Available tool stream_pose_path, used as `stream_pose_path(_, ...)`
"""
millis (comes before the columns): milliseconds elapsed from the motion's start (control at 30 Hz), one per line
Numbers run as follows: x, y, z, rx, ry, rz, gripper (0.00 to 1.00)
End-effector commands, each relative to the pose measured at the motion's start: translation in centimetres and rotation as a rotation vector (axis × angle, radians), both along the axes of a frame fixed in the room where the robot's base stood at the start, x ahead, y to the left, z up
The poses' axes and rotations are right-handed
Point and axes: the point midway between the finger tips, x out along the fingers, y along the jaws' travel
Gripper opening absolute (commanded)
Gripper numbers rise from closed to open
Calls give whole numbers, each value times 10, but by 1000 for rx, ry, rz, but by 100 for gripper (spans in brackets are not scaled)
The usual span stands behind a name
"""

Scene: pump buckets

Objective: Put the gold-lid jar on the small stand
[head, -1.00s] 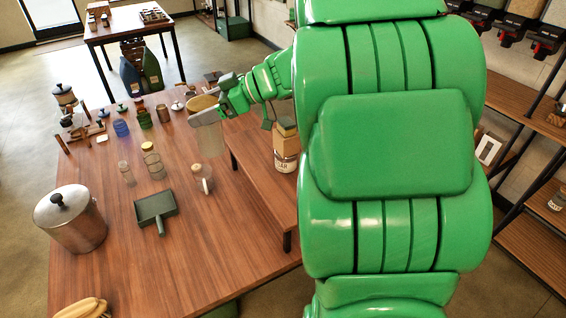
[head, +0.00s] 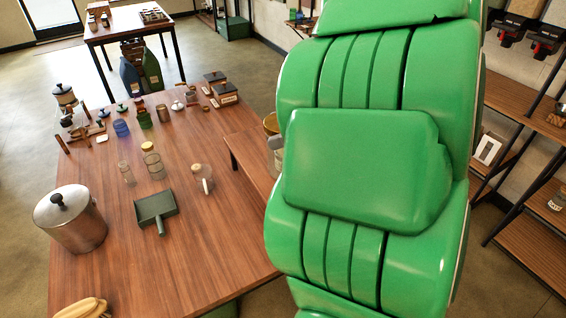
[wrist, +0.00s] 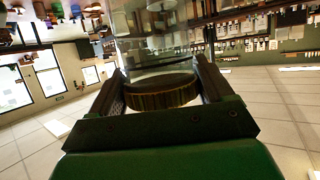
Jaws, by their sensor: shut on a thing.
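In the wrist view my gripper (wrist: 160,84) is shut on the gold-lid jar, its fingers on either side of the ribbed gold lid (wrist: 165,99). The clear glass body (wrist: 150,50) extends beyond the fingers. In the head view my green arm hides the gripper and most of the right side; a gold edge (head: 270,123) shows beside the arm. A low wooden stand (head: 246,150) rises at the table's right side, its right part hidden behind the arm. I cannot tell whether the jar is over it.
A pale container (head: 275,145) shows partly at the arm's edge, near the stand. The table (head: 200,240) holds a dark green dustpan (head: 155,208), a metal pot (head: 70,218), a small glass jar with a yellowish lid (head: 153,162) and a small corked jar (head: 202,178). The front middle is clear.

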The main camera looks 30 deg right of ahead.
Motion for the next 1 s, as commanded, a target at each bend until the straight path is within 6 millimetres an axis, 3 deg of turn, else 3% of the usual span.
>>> stream_pose_path(400, -70, -28, -5, -2, -1, -65, 22)
stream_pose_path(600, -90, -32, -6, -1, -1, -89, 22)
stream_pose_path(767, -96, -34, -7, 1, 0, -96, 22)
stream_pose_path(1000, -70, -46, -21, 2, 2, -94, 22)
